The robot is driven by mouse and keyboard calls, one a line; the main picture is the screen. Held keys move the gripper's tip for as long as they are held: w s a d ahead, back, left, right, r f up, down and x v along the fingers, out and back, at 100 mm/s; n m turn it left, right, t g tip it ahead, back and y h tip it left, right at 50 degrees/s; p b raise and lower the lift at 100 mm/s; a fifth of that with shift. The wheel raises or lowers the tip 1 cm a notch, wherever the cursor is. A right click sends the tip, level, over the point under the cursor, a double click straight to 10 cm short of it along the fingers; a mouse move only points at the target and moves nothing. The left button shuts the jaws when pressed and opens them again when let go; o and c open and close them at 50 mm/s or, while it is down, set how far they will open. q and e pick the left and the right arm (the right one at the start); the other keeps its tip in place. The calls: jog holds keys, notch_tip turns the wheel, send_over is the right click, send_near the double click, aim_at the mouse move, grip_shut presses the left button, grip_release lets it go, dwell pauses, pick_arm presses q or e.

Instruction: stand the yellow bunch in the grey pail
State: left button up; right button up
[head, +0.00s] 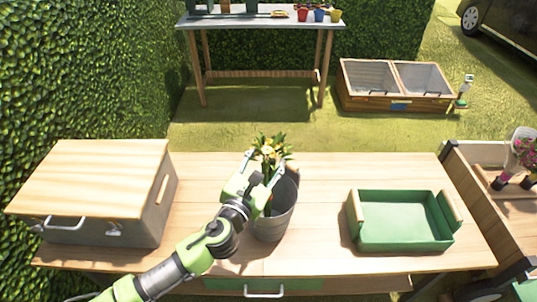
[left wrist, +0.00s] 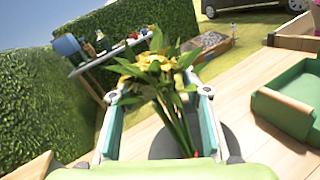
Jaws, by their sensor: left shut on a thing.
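The yellow bunch (head: 269,151) has yellow blooms and long green leaves. It shows large in the left wrist view (left wrist: 158,68), with its stems running down between the fingers. My left gripper (head: 262,170) is shut on the bunch. The grey pail (head: 273,222) stands on the wooden table, right below and behind the gripper. The stems appear over or within the pail's mouth; the gripper hides part of the rim, so I cannot tell how deep they are. In the left wrist view the pail (left wrist: 222,140) is a dark grey shape behind the stems. My right gripper is not in view.
A wooden-lidded box (head: 95,190) stands on the table (head: 330,255) at left. A green tray (head: 402,243) sits at right. A cart with pink flowers (head: 527,152) stands at far right. The table is clear between pail and tray.

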pick_arm(q)
jog(key=shift+f, duration=0.25)
jog(key=o, duration=1.8)
jog(key=shift+f, duration=0.1)
jog(key=v, duration=1.2)
